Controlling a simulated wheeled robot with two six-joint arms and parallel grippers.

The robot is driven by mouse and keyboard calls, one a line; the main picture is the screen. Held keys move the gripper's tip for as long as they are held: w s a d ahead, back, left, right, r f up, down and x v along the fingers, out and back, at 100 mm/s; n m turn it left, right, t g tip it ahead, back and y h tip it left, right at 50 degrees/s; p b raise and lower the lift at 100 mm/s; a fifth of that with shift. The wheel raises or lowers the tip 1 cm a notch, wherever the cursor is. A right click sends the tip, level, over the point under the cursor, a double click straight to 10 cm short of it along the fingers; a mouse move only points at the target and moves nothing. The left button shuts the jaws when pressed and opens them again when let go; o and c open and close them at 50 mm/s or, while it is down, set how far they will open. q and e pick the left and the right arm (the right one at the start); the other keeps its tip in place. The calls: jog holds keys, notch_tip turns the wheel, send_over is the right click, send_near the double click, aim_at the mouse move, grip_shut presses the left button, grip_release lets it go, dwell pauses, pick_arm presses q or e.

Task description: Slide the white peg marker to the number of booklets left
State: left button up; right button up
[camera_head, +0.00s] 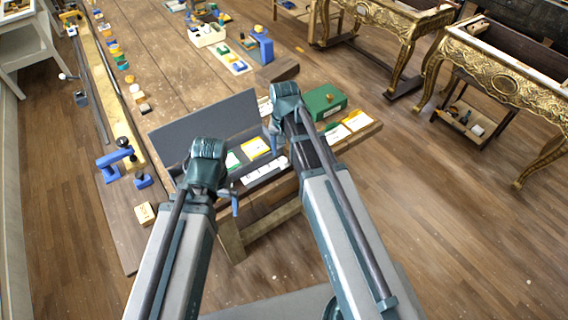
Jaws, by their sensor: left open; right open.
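Yellow-and-white booklets (256,147) and a green-edged one (232,160) lie between my arms at the table's near end. More booklets (357,120) lie to the right of my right arm. A white strip (264,171) with small dark marks lies in front of the middle booklets. I cannot make out the white peg marker; it is too small or hidden. My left gripper (231,190) is open beside the strip's left end, partly hidden by its wrist. My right gripper (274,133) is open near the grey panel's right edge, largely hidden by its arm.
A grey upright panel (205,127) stands behind the strip. A green box (323,102) stands right of my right arm. Blue clamps (115,160) and a wooden block (145,213) lie at the left.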

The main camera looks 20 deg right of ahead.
aim_at(284, 160)
notch_tip(284, 160, down, 3)
jog(key=shift+f+b, duration=0.15)
jog(key=shift+b, duration=0.95)
pick_arm(q)
notch_tip(284, 160, down, 3)
jog(key=shift+f, duration=0.15)
pick_arm(e)
grip_shut()
